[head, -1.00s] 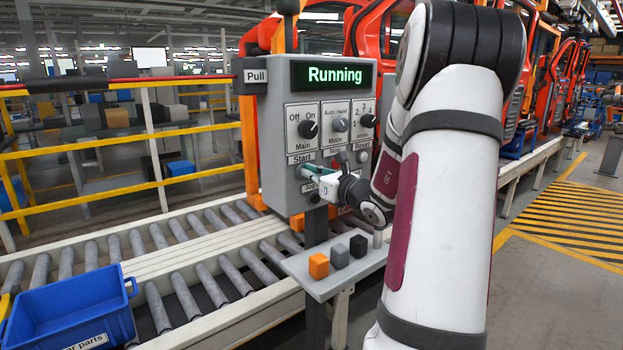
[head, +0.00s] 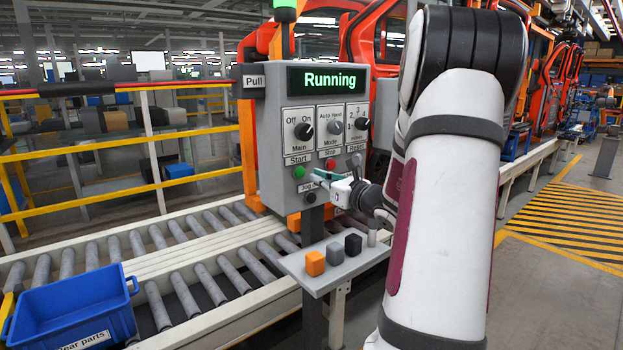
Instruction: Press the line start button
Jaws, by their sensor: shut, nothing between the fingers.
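The grey control panel (head: 272,150) stands at the middle, with a lit display (head: 331,78) reading "Running". The green start button (head: 299,172) shows at the panel's lower left under the "Start" label. My gripper (head: 314,176) is shut and empty, just right of the green button and apart from it. The red stop button (head: 331,164) sits above and to the right of my fingertips. A black jog button (head: 310,197) is below them. A green lamp (head: 285,4) on top of the panel is lit.
A small shelf (head: 337,280) below the panel holds an orange block (head: 315,263), a grey block (head: 335,253) and a black block (head: 353,244). A roller conveyor (head: 200,262) runs behind, with a blue bin (head: 70,308) at left. Yellow rails (head: 90,148) stand beyond.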

